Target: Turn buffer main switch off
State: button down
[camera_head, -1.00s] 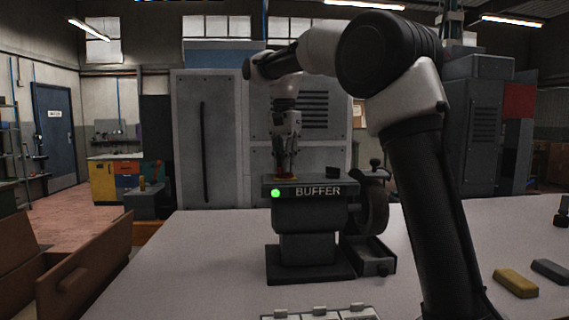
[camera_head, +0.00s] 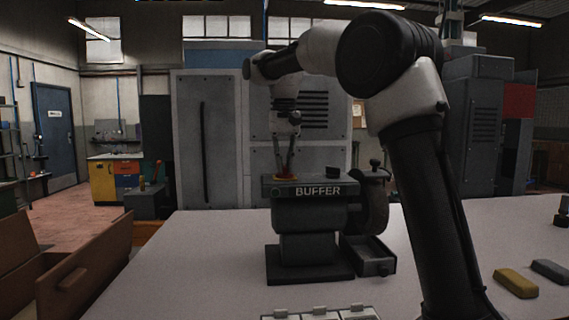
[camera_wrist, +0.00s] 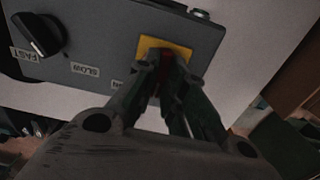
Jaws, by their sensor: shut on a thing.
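The grey machine labelled BUFFER (camera_head: 310,216) stands on the pale table. Its main switch is red (camera_wrist: 165,60) on a yellow plate (camera_wrist: 148,45) on the top panel; the red and yellow also show in the head view (camera_head: 286,177). My gripper (camera_head: 285,168) points down from above with its fingertips at the switch. In the wrist view my gripper (camera_wrist: 167,70) is shut on the red switch, and its fingers hide most of it. The lamp (camera_head: 275,193) on the front left of the buffer is dark.
A wheel (camera_head: 375,208) and an open drawer (camera_head: 372,258) are at the buffer's right. Yellow (camera_head: 516,283) and grey (camera_head: 551,271) blocks lie at right. The table's left front is clear.

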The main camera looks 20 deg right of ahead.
aim_at(284, 166)
dwell(0.4)
jog(key=c, duration=1.5)
grip_release()
notch_tip(284, 166, up, 12)
